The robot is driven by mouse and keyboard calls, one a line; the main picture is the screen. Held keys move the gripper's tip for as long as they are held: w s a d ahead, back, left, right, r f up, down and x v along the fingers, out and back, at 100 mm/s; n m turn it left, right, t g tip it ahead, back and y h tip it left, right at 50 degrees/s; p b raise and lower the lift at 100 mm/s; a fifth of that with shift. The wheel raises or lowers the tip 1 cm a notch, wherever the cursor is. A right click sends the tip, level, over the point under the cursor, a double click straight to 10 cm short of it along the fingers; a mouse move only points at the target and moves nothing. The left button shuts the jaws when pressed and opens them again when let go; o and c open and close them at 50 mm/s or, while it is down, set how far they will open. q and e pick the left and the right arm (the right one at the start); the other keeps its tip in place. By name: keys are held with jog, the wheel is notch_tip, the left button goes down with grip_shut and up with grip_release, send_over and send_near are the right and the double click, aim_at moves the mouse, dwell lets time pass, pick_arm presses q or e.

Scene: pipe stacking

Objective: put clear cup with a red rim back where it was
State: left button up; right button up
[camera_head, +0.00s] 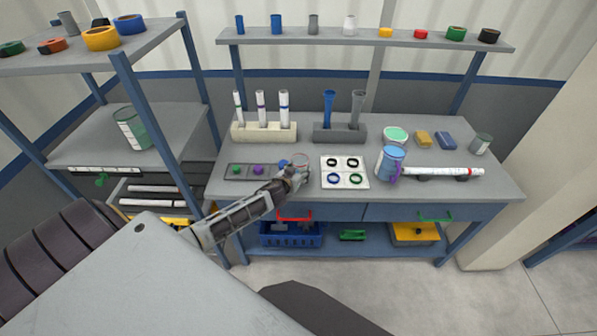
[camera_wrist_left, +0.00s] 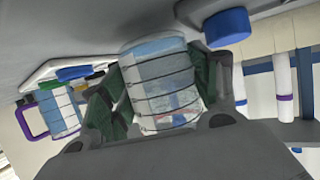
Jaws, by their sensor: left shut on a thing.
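The clear cup with a red rim (camera_head: 301,159) is at my left gripper (camera_head: 298,174), over the workbench's front middle, just left of the white board with rings. In the wrist view the clear cup (camera_wrist_left: 162,85) sits between the green finger pads of the left gripper (camera_wrist_left: 160,98), which is shut on it. The cup is see-through with dark lines round it. In the head view the gripper hides its lower part, so I cannot tell whether it touches the bench. My right gripper is not in view.
Left of the cup is a grey strip with coloured knobs (camera_head: 237,171). The white ring board (camera_head: 345,183) is close on its right. Tube racks (camera_head: 264,138) (camera_head: 339,139) stand behind.

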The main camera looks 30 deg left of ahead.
pick_arm(q)
jog(key=shift+f, duration=0.2)
jog(key=o, duration=1.3)
jog(key=shift+o, duration=0.2)
jog(key=shift+r, duration=0.2)
jog(key=shift+r+p, duration=0.5)
jog(key=shift+r, duration=0.1)
jog(key=shift+s+d, duration=0.15)
jog(key=shift+s, duration=0.45)
jog(key=v, duration=1)
jog(key=shift+s+r+b, duration=0.25)
jog(key=shift+s+b, duration=0.05)
jog(key=shift+b, duration=0.05)
